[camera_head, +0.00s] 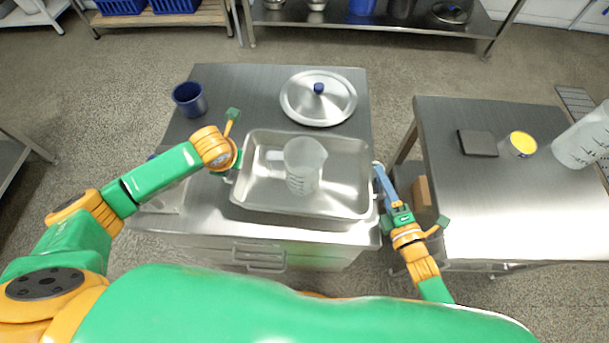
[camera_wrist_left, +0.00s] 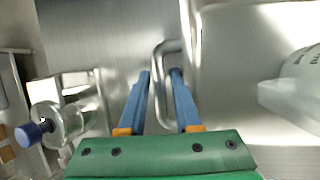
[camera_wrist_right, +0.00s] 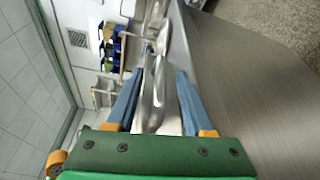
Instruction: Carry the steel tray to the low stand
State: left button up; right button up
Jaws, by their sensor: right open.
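The steel tray (camera_head: 342,207) rests on a steel-topped cabinet (camera_head: 240,90), with a clear measuring jug (camera_head: 304,166) standing in it. My left gripper (camera_wrist_left: 160,74) is at the tray's left handle (camera_wrist_left: 156,95); the handle lies between its open fingers, with gaps visible. In the head view the wrist hides these fingers. My right gripper (camera_head: 380,172) is open at the tray's right end, and the bright right handle (camera_wrist_right: 158,80) shows between its fingers. A steel table (camera_head: 490,205) stands to the right; I cannot tell whether it is the low stand.
A steel lid (camera_head: 335,103) with a blue knob and a blue cup (camera_head: 189,99) stand behind the tray. The right table holds a dark flat block (camera_head: 478,143), a yellow-topped tub (camera_head: 518,145) and a clear jug (camera_head: 582,138). Its front part is clear. A floor gap separates table and cabinet.

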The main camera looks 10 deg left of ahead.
pick_arm(q)
grip_shut()
pick_arm(e)
jog(key=c, duration=0.5)
grip_shut()
pick_arm(q)
jog(key=shift+w+r, duration=0.1)
dwell(0.4)
